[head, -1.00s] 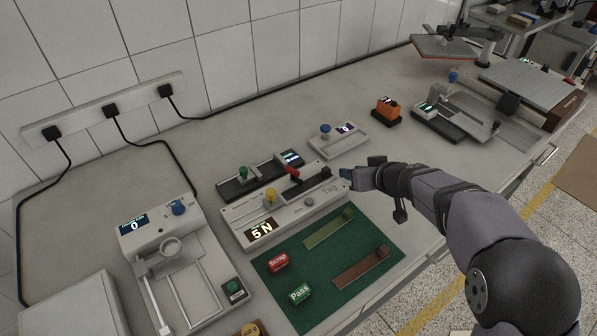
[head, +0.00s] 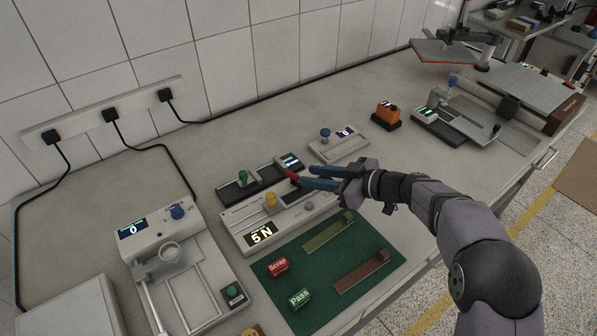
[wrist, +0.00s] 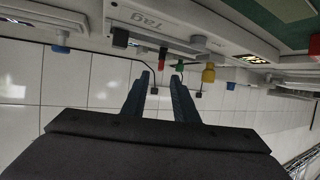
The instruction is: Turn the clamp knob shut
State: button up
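A light grey tester labelled "Tag" with a "5 N" display (head: 262,236) stands behind the green mat. It carries a red handle (head: 291,174), a yellow knob (head: 270,200) and a grey knob; I cannot tell for sure which is the clamp knob. My gripper (head: 306,177) is above the tester, its blue fingers apart and empty, pointing left with the tips close to the red handle. In the wrist view the fingers (wrist: 160,76) show a gap, with the red handle (wrist: 162,54) beyond it. The yellow knob (wrist: 208,74) is right of the fingers. Contact cannot be told.
Behind the tester is a black device with a green knob (head: 242,177). A grey unit with a blue knob (head: 325,134) stands farther back. The green mat (head: 330,275) bears Scrap and Pass blocks and two strips. A fixture with a "0" display (head: 133,228) is left.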

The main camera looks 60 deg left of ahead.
aim_at(294, 173)
jog(key=shift+p+x, duration=1)
jog(key=shift+x, duration=1.75)
grip_shut()
